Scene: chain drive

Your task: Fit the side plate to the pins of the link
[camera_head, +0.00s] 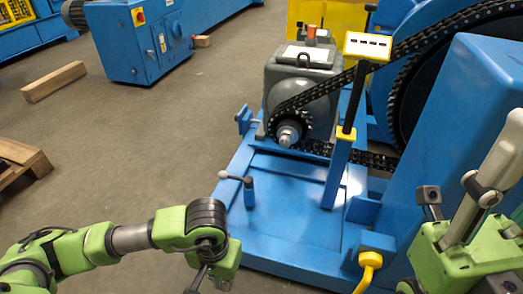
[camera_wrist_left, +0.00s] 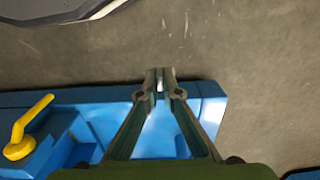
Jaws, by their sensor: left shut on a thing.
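A dark roller chain (camera_head: 398,49) runs from the small sprocket (camera_head: 288,131) on the grey gearbox up to the large wheel at the right. Its lower run (camera_head: 365,157) passes behind a blue post. The link and its pins are too small to make out. My left gripper (camera_head: 205,282) is at the bottom of the head view, left of the blue base and well apart from the chain. In the left wrist view its fingers (camera_wrist_left: 160,84) are shut on a small pale piece (camera_wrist_left: 160,87), which may be the side plate; its shape is mostly hidden. My right gripper is out of view.
The blue machine base (camera_head: 290,225) carries a small lever (camera_head: 249,190) and a post with a yellow-framed panel (camera_head: 367,46). A yellow handle (camera_head: 368,270) stands at the front. A blue housing (camera_head: 465,130) fills the right. Open floor lies left, with a pallet (camera_head: 22,160).

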